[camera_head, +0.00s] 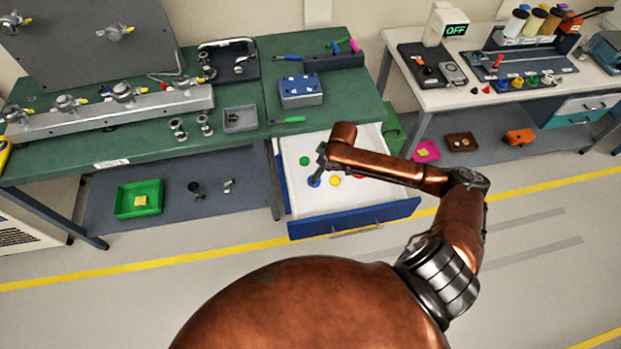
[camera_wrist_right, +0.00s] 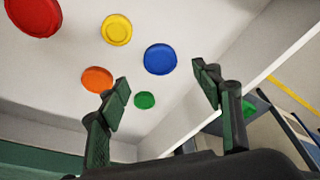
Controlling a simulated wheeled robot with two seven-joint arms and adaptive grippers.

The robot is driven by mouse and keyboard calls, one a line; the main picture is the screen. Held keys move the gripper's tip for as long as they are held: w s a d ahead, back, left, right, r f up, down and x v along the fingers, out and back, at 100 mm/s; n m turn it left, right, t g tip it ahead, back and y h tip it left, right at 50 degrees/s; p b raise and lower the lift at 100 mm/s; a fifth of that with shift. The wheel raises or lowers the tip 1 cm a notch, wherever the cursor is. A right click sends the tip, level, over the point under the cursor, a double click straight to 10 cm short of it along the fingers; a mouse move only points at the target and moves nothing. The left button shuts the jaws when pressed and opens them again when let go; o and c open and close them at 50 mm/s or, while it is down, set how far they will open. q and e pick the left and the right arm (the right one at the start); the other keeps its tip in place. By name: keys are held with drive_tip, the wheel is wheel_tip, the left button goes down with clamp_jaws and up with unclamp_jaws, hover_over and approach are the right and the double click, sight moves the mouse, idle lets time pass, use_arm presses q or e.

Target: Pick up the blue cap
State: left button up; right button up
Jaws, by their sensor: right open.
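The blue cap (camera_wrist_right: 160,59) lies flat on the white floor of the open drawer (camera_head: 370,137). In the right wrist view it shows ahead of and between the fingertips, apart from them. In the head view the blue cap (camera_head: 314,182) is partly covered by my right gripper (camera_head: 318,174), which is over the drawer. In the wrist view my right gripper (camera_wrist_right: 161,80) is open, with nothing between its fingers. My left gripper is not in view.
Around the blue cap lie a red cap (camera_wrist_right: 33,15), a yellow cap (camera_wrist_right: 117,30), an orange cap (camera_wrist_right: 97,79) and a green cap (camera_wrist_right: 145,100). The drawer's walls enclose them. A green-topped workbench (camera_head: 350,92) stands behind the drawer.

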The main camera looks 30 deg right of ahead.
drive_tip(key=x, duration=0.4)
drive_tip(key=shift+w+a+b, duration=0.1)
drive_tip(key=shift+a+b, duration=0.05)
drive_tip(key=shift+b, duration=0.15)
drive_tip(key=shift+x, duration=1.15)
drive_tip(key=shift+f, duration=0.2)
drive_tip(key=c, duration=0.5)
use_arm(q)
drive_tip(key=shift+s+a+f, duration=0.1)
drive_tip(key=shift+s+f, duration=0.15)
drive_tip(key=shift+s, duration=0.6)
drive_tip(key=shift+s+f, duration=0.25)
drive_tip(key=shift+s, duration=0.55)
use_arm(e)
drive_tip(key=c, duration=0.3)
